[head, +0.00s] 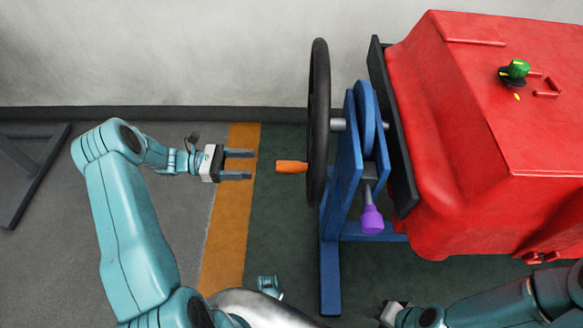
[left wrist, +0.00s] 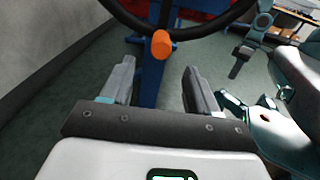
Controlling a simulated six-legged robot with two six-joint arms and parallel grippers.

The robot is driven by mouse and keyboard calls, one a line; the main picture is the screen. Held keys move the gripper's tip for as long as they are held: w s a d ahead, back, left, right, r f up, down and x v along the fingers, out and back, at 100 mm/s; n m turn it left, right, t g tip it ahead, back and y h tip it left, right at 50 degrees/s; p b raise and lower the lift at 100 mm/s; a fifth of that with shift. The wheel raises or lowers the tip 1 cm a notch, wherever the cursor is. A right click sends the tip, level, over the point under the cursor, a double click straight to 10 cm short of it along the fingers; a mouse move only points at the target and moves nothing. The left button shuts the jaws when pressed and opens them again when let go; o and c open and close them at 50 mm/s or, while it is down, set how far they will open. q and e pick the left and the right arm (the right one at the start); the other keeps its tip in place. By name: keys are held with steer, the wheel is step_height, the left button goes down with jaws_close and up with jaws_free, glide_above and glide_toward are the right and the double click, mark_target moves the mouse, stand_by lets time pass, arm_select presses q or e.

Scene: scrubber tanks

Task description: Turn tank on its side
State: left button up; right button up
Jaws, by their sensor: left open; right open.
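The red tank (head: 470,120) is mounted upright at the right on a blue stand (head: 330,260). A black handwheel (head: 319,120) stands on the stand's left side, with an orange handle (head: 291,167) pointing left. A purple knob (head: 371,219) hangs below the blue bracket. My left gripper (head: 240,165) is open and empty, left of the orange handle and apart from it. In the left wrist view the orange handle (left wrist: 161,43) shows beyond and between the open fingers (left wrist: 160,85). My right gripper (head: 388,312) is at the bottom edge, partly cut off, below the stand.
A green knob (head: 516,69) sits on top of the tank. A grey wall (head: 180,50) runs behind. An orange floor stripe (head: 228,220) lies under my left gripper. A dark metal frame (head: 38,170) stands at far left. The floor between left gripper and handle is clear.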

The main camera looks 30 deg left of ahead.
mark_target(306, 167)
arm_select(q)
steer(key=b+x, duration=0.2)
steer(key=x, duration=1.1)
steer(key=shift+d, duration=0.1)
jaws_close()
